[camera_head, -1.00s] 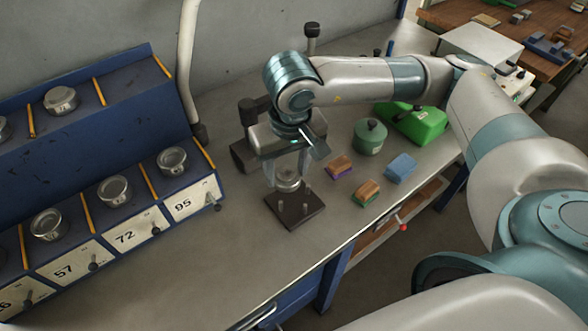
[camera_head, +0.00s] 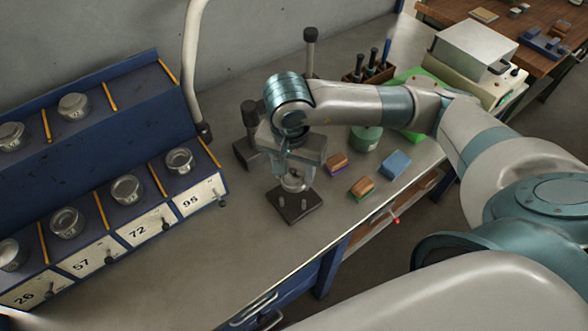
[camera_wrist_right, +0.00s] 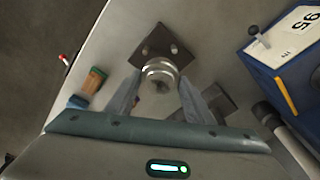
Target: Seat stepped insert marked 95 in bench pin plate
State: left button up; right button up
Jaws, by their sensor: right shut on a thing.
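A silvery stepped insert (camera_head: 297,181) is between the fingers of my right gripper (camera_head: 296,178), which is shut on it. It hangs just above the dark square pin plate (camera_head: 296,214) on the bench. Short pins stand on the plate's near part, beside and below the insert. In the right wrist view the round insert (camera_wrist_right: 160,70) lies between the two fingertips (camera_wrist_right: 160,80) and covers part of the plate (camera_wrist_right: 182,50). No marking on the insert is legible. I cannot tell whether it touches the pins. My left gripper is not in view.
Sponge-like blocks (camera_head: 362,187) and a blue block (camera_head: 395,164) lie right of the plate. A green pot (camera_head: 365,138) stands behind them.

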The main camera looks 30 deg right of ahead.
aim_at(293, 178)
jog(key=shift+f, duration=0.1)
jog(key=shift+f+b, duration=1.2)
jog(key=shift+f, duration=1.55)
jog(key=shift+b, duration=1.05)
jog(key=shift+f+b, duration=0.6)
jog(key=shift+b, duration=0.1)
dwell(0.4)
jog(key=o, duration=1.3)
jog(key=shift+s, duration=0.1)
jog(key=shift+r, duration=0.1)
jog(key=shift+s+a+r+p, duration=0.15)
jog(key=shift+r+p, duration=0.65)
jog(key=shift+r, duration=1)
jog(key=shift+s+a+r+p, duration=0.2)
jog(key=shift+r+p, duration=0.6)
jog(key=shift+r, duration=1)
jog(key=shift+s+a+r+p, duration=0.15)
jog(key=shift+r+p, duration=0.65)
jog(key=shift+r, duration=1)
